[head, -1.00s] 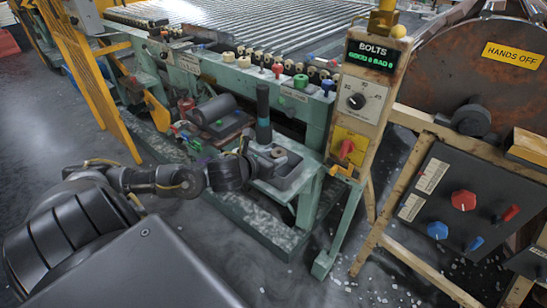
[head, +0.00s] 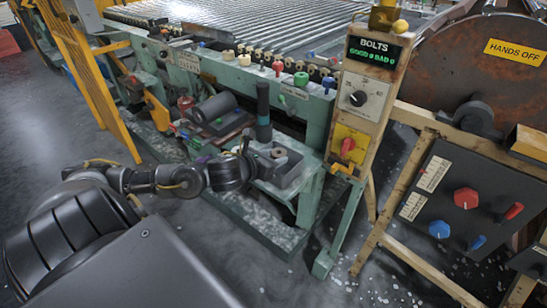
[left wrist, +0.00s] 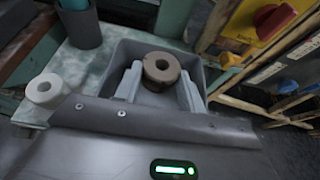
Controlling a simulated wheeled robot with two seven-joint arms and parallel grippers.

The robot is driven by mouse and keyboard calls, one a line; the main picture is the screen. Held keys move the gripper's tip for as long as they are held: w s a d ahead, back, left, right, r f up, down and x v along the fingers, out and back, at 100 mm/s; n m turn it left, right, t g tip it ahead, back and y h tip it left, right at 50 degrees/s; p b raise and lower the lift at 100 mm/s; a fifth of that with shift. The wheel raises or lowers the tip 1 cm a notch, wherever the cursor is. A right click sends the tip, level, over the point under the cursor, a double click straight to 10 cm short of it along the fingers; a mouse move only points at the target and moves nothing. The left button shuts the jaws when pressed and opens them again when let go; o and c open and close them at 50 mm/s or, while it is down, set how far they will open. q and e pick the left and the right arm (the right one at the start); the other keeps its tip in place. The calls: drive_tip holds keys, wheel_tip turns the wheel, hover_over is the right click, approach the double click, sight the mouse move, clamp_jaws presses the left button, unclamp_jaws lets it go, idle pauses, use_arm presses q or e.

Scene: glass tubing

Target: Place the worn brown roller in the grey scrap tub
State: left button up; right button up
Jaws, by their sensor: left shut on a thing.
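The worn brown roller (left wrist: 162,69) is a short cylinder with a hole through it. It sits between the two pale fingers of my left gripper (left wrist: 160,84), which is shut on it. In the left wrist view both lie within the outline of the grey scrap tub (left wrist: 197,69); I cannot tell whether the roller touches its floor. In the head view the roller (head: 279,153) shows small beside my left gripper (head: 273,157), at the tub (head: 298,170). The roller's lower part is hidden. My right gripper is not in view.
A white roller (left wrist: 45,90) stands on the pale shelf left of the tub, near a dark cup (left wrist: 80,25). A post with a dial and red switch (head: 348,146) rises right of the tub. The green machine frame (head: 316,122) stands behind.

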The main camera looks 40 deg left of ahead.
use_arm(q)
drive_tip(key=shift+f, duration=0.1)
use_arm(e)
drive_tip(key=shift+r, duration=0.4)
use_arm(q)
drive_tip(key=o, duration=0.9)
drive_tip(key=shift+o, duration=0.2)
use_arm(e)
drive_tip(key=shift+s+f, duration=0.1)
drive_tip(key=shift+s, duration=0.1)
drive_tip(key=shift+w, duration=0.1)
